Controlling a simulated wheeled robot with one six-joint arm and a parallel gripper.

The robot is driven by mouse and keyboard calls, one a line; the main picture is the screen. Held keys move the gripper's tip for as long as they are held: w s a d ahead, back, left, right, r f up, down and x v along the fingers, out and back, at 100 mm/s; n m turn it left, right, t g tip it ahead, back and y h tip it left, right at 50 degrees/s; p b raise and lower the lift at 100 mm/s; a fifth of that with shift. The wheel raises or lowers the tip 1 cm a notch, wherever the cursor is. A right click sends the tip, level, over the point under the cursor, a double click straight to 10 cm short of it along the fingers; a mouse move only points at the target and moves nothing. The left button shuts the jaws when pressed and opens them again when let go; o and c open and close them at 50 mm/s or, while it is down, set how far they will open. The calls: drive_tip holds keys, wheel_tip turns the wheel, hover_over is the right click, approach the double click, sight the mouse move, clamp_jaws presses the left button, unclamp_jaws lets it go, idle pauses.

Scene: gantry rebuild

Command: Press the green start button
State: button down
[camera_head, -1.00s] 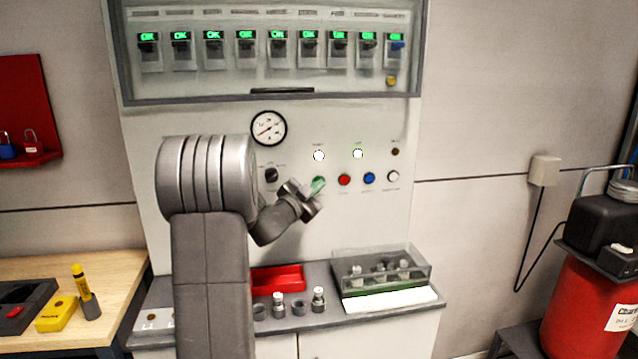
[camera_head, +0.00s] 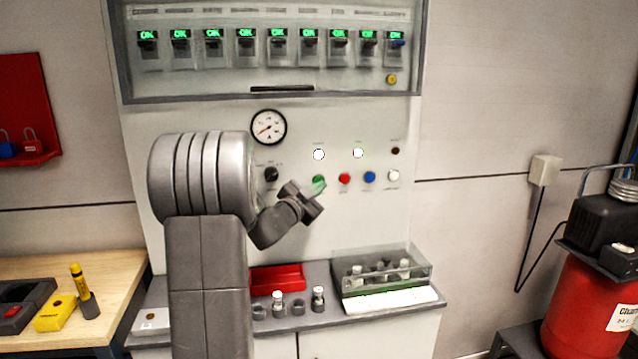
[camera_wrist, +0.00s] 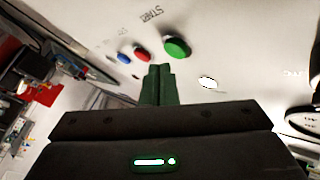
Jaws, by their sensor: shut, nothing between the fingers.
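The green start button (camera_head: 318,180) is on the pale panel, left of the red button. It also shows in the wrist view (camera_wrist: 177,47), beside the word START. My gripper (camera_head: 318,188) is in front of the panel, close to the green button and partly overlapping it in the head view. In the wrist view my shut, empty fingers (camera_wrist: 158,72) point toward the panel, just below and left of the green button. A small gap shows between them in the picture; I cannot tell the depth to the button.
A red button (camera_head: 344,178), a blue button (camera_head: 369,177) and a white button (camera_head: 393,175) sit to the right. A black selector knob (camera_head: 271,174) and gauge (camera_head: 268,127) are left. Below, a shelf holds a red tray (camera_head: 277,278) and a clear-covered box (camera_head: 383,272).

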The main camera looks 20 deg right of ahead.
drive_tip(key=shift+s+a+b, duration=0.2)
drive_tip(key=shift+s+b, duration=0.05)
drive_tip(key=shift+s, duration=0.55)
drive_tip(key=shift+s+a+b, duration=0.15)
drive_tip(key=shift+s+b, duration=0.1)
drive_tip(key=shift+s, duration=0.55)
drive_tip(key=shift+s+a+b, duration=0.2)
drive_tip(key=shift+s+b, duration=0.05)
drive_tip(key=shift+s, duration=0.55)
drive_tip(key=s, duration=0.2)
drive_tip(key=s+a+b, duration=0.1)
drive_tip(key=shift+s, duration=0.35)
